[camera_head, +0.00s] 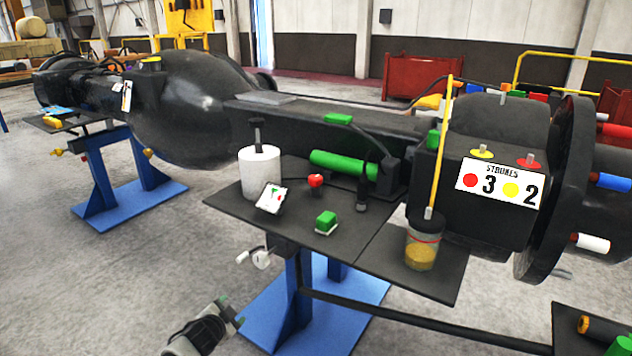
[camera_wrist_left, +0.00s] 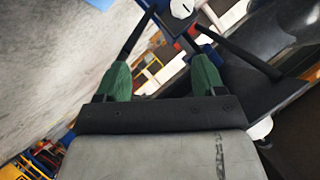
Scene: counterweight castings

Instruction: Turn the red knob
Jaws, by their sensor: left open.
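A red knob (camera_head: 529,160) with a grey stem sits on top of the dark box at the right, beside a yellow knob (camera_head: 482,152). A white sign (camera_head: 499,184) below them reads "STROKES", with a red dot by 3 and a yellow dot by 2. My left gripper (camera_head: 232,313) is low at the front, below the tray and far from the red knob. In the left wrist view its green fingers (camera_wrist_left: 160,70) are apart, with nothing held between them. My right gripper is not in view.
A jar (camera_head: 422,246) with a yellow rod stands below the sign.

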